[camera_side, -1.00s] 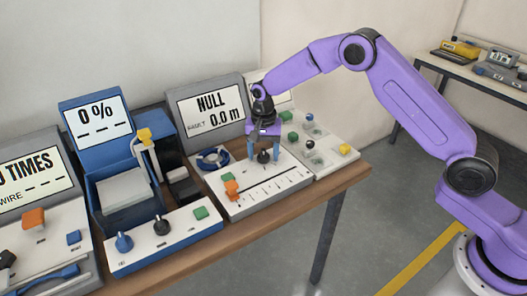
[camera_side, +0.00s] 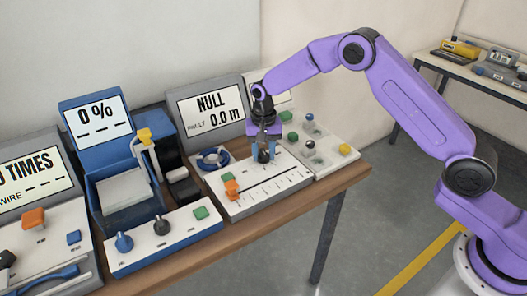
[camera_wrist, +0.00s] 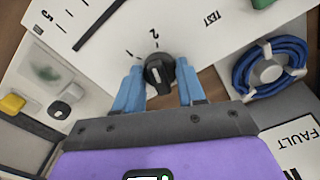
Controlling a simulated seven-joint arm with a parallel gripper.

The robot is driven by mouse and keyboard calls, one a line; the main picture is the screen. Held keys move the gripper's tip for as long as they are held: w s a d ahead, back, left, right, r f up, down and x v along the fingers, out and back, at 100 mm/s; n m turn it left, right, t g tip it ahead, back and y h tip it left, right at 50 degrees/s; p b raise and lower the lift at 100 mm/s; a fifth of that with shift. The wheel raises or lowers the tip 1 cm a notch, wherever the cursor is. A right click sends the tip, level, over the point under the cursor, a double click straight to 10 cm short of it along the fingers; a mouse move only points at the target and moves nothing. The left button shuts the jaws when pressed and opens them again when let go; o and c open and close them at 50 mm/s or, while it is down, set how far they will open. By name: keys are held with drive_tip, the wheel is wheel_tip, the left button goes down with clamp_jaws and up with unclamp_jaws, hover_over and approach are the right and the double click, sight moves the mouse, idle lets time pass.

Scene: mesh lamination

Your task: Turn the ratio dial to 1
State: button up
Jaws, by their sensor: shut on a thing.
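The ratio dial is a small round black knob on the white sloping panel (camera_side: 240,192) of the NULL unit; it shows in the side view (camera_side: 263,156) and the wrist view (camera_wrist: 158,71). In the wrist view, the labels 1 and 2 with short tick marks are printed beside it. A pale line shows on its top, but I cannot tell exactly which mark it points to. My gripper (camera_wrist: 160,88) has its blue fingers on either side of the dial, shut on it. In the side view the fingers partly hide the dial.
An orange slider knob (camera_side: 232,188) sits on a scale in front of the dial, with a green button beside it. A coiled blue cable (camera_wrist: 268,68) lies close to the fingers. The NULL 0.0 m display (camera_side: 211,106) stands behind. A panel with coloured buttons (camera_side: 325,148) is at the right.

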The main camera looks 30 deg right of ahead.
sight(264, 152)
drive_tip(key=n, duration=0.5)
drive_tip(key=shift+n, duration=2.3)
drive_tip(key=o, duration=1.1)
drive_tip(key=shift+c, duration=0.2)
wheel_tip(264, 152, up, 18)
drive_tip(key=shift+f, duration=0.25)
